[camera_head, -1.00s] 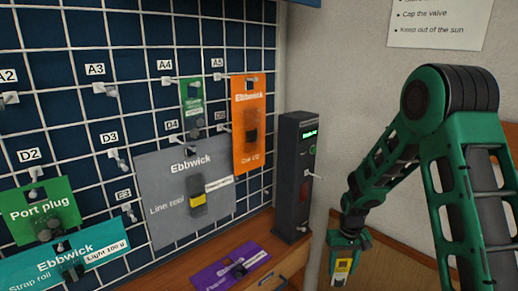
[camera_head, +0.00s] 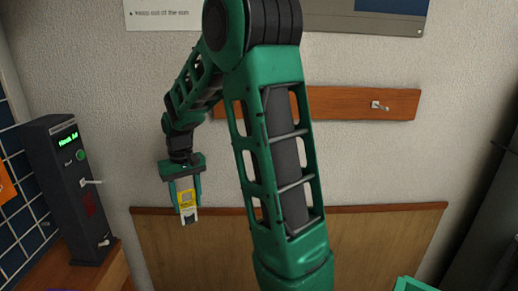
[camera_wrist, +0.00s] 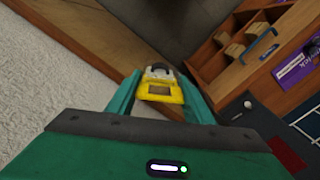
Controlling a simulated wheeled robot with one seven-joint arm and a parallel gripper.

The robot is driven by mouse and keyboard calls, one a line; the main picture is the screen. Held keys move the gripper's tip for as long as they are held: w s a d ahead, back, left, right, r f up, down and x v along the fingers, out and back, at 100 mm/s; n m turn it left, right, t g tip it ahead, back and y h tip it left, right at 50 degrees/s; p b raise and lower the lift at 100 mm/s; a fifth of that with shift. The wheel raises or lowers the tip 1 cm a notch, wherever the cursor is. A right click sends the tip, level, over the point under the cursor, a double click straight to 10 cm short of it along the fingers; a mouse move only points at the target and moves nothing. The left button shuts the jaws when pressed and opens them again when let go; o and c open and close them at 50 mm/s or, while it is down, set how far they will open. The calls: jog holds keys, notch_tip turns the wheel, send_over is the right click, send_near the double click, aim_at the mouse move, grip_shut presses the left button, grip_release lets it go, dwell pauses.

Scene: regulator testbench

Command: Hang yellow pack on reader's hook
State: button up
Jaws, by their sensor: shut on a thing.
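The yellow pack (camera_head: 186,199) is between the fingers of my gripper (camera_head: 185,202), which is shut on it. In the wrist view the yellow pack (camera_wrist: 159,92) shows a brown panel and a pale, dark-edged end, held between the green fingers (camera_wrist: 157,97). The reader (camera_head: 72,185) is a dark upright box at the left, with a lit green display and a green button. A pale hook (camera_head: 92,182) sticks out from its front. My gripper is to the right of the reader, apart from it, in front of the wall.
A wooden rail (camera_head: 330,104) with one peg (camera_head: 379,106) is on the wall. A wooden panel (camera_head: 390,235) stands low along the wall. A purple pack (camera_wrist: 296,66) lies on the bench in the wrist view, near open wooden compartments (camera_wrist: 228,50).

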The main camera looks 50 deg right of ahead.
jog(key=s+d+r+m, duration=0.25)
jog(key=s+r, duration=0.35)
jog(key=r, duration=0.3)
jog(key=s+d+r+m, duration=0.1)
jog(key=s+d+r, duration=0.3)
jog(key=s+r, duration=0.4)
jog(key=s+a+r+m, duration=0.2)
jog(key=s+r, duration=0.9)
jog(key=s, duration=0.2)
jog(key=shift+s+m, duration=0.25)
jog(key=shift+m, duration=0.1)
jog(key=shift+r, duration=0.1)
jog(key=w+d, duration=0.6)
jog(key=d, duration=0.1)
jog(key=w+d, duration=0.3)
jog(key=d, duration=0.1)
jog(key=shift+w+d, duration=0.15)
jog(key=shift+w, duration=0.2)
jog(key=shift+w+d+f, duration=0.3)
jog(key=shift+w+d, duration=0.2)
jog(key=shift+d, duration=0.1)
jog(key=shift+w+d+f, duration=0.3)
jog(key=shift+w+d, duration=0.2)
jog(key=shift+d, duration=0.1)
jog(key=shift+f, duration=0.2)
